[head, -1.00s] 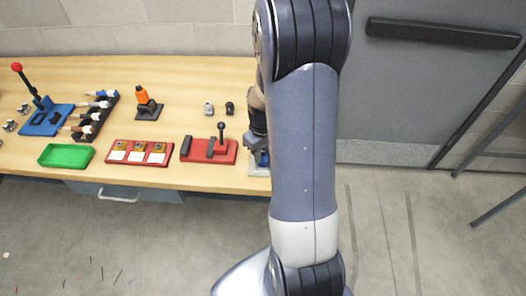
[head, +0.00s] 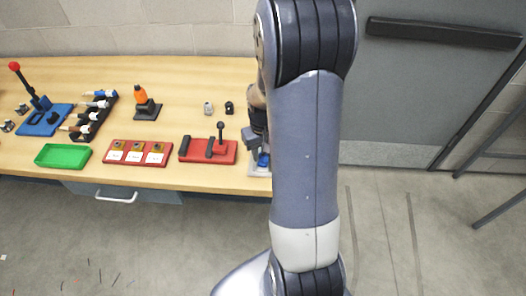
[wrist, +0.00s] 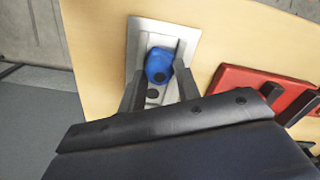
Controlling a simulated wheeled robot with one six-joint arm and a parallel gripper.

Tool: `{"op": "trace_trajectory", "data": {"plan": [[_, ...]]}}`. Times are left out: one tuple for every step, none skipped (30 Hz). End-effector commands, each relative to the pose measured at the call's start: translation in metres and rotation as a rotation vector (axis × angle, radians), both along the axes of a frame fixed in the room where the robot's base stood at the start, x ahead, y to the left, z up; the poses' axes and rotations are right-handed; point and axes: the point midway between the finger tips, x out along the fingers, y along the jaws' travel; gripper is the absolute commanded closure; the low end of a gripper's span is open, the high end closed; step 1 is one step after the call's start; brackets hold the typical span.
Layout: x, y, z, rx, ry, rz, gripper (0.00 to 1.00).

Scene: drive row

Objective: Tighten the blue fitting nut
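The blue fitting nut (wrist: 159,65) sits on a light grey metal plate (wrist: 190,37) on the bench, seen in the wrist view. In the head view a bit of the blue nut (head: 263,159) shows beside my arm, which hides most of the fitting. My gripper (wrist: 158,88) is over the plate with its two dark fingers apart, one on each side of the nut's near end. A gap shows between the nut and the fingers. A dark round hole or knob (wrist: 152,94) shows on the plate between the fingers.
A red base with a black lever (head: 221,146) stands just left of the fitting. The bench edge lies close by.

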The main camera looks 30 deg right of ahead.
Motion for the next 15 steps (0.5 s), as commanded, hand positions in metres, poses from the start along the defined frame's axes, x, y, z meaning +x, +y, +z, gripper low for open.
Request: {"op": "trace_trajectory", "data": {"plan": [[0.0001, 0.0, 0.0002, 0.0, 0.0, 0.0, 0.64], [0.0, 0.0, 0.0001, 0.0, 0.0, 0.001, 0.62], [0.0, 0.0, 0.0001, 0.0, 0.0, 0.001, 0.58], [-0.0001, 0.0, 0.0, 0.0, 0.0, 0.001, 0.56], [-0.0001, 0.0, 0.0, 0.0, 0.0, 0.001, 0.54], [-0.0002, 0.0001, 0.0, 0.0, 0.001, 0.001, 0.5], [-0.0002, 0.0001, 0.0, 0.0, 0.001, 0.001, 0.49], [-0.0003, 0.0001, -0.0001, 0.0, 0.001, 0.001, 0.49], [-0.0003, 0.0001, -0.0001, 0.0, 0.001, 0.001, 0.49], [-0.0004, 0.0001, -0.0001, 0.0, 0.001, 0.001, 0.49], [-0.0004, 0.0001, -0.0001, 0.0, 0.001, 0.001, 0.49], [-0.0004, 0.0001, -0.0001, 0.0, 0.001, 0.001, 0.49], [-0.0004, 0.0001, 0.0, 0.0, 0.001, 0.001, 0.49], [-0.0004, 0.0001, 0.0005, 0.0, 0.001, 0.001, 0.49], [-0.0002, 0.0, 0.0019, 0.0, 0.0, 0.001, 0.49]]}}
